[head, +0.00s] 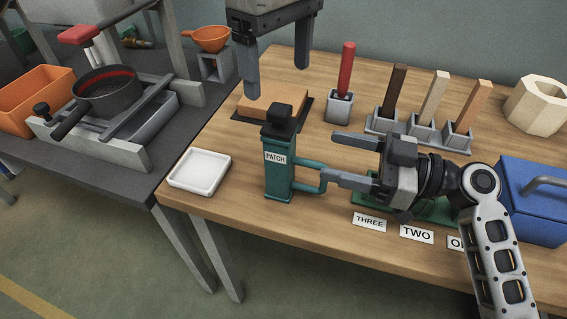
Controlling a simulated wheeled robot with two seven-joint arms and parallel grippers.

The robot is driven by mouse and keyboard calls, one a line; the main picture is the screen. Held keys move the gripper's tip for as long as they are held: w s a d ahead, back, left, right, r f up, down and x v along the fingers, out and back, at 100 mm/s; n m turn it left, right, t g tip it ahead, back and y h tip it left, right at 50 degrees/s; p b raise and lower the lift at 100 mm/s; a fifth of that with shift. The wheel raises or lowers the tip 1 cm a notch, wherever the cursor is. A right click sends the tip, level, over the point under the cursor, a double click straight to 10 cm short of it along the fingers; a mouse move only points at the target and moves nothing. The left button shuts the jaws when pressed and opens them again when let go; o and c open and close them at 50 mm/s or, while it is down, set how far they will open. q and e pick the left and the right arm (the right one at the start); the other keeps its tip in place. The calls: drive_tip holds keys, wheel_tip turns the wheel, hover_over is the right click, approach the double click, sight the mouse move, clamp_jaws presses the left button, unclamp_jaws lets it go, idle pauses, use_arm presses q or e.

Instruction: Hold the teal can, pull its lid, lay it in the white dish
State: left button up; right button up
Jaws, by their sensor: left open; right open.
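The teal can (278,180), labelled PATCH, stands upright near the front left of the wooden table. Its black lid (277,121) is seated on top, and a teal handle loop sticks out on its right side. The white dish (199,171) lies empty to the can's left, near the table corner. My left gripper (276,84) hangs open and empty above and behind the can, its fingers pointing down. My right gripper (330,158) is open to the can's right, with its fingertips by the handle. I cannot tell whether they touch it.
An orange-brown block (272,102) lies on a dark mat behind the can. A red-handled tool (346,70) and several wooden bars in holders stand further back. A blue box (535,200) is at right. Label cards, including THREE (369,222), lie along the front edge.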

sight(293, 145)
drive_tip(key=x, duration=1)
drive_tip(key=shift+a, duration=0.15)
drive_tip(key=c, duration=1.2)
use_arm(q)
drive_tip(key=shift+c, duration=0.9)
use_arm(e)
clamp_jaws()
